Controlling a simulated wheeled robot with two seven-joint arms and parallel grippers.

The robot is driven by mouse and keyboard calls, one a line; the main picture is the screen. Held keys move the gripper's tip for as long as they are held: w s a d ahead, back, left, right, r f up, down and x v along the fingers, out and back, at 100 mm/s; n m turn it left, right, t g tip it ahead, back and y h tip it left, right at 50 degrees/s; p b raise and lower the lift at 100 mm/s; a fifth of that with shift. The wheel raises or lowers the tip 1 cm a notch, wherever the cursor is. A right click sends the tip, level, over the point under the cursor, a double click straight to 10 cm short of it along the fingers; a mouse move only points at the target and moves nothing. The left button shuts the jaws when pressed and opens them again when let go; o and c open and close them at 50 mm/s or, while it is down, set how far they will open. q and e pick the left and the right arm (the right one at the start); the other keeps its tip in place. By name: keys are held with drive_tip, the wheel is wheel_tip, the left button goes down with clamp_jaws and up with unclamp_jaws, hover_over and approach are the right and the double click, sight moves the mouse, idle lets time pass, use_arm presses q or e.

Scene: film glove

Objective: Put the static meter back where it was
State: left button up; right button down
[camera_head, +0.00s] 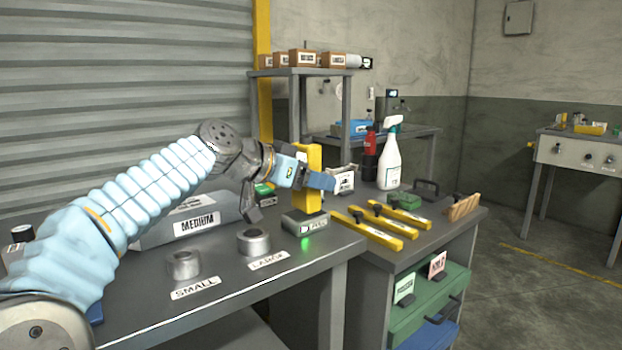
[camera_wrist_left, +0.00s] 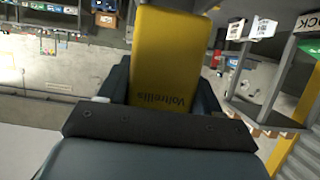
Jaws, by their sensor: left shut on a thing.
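The static meter (camera_head: 312,155) is a yellow upright block, standing over a grey cradle (camera_head: 305,224) with a label and a green glow at its front. Its lower end meets the cradle's top in the picture; how deep it sits cannot be told. My left gripper (camera_head: 308,177) is shut around the meter's middle, its blue finger crossing the front. In the left wrist view the meter (camera_wrist_left: 168,60) fills the space between the fingers, its lettering upside down. My right gripper is not in view.
Two metal rings (camera_head: 183,264) stand by SMALL and LARGE labels on the bench. A grey MEDIUM block (camera_head: 190,222) stands behind them. Yellow bars (camera_head: 366,228) lie on the right-hand cabinet, with a white spray bottle (camera_head: 388,160) behind. The bench front between the labels and edge is clear.

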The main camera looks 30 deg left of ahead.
use_arm(q)
drive_tip(key=shift+f, duration=0.2)
drive_tip(key=o, duration=1.2)
drive_tip(key=shift+c, duration=0.2)
drive_tip(key=shift+r, duration=0.3)
drive_tip(key=shift+r+p, duration=0.45)
drive_tip(key=shift+p, duration=0.2)
drive_tip(key=b+v, duration=0.1)
drive_tip(key=v, duration=1.1)
drive_tip(key=shift+f, duration=0.1)
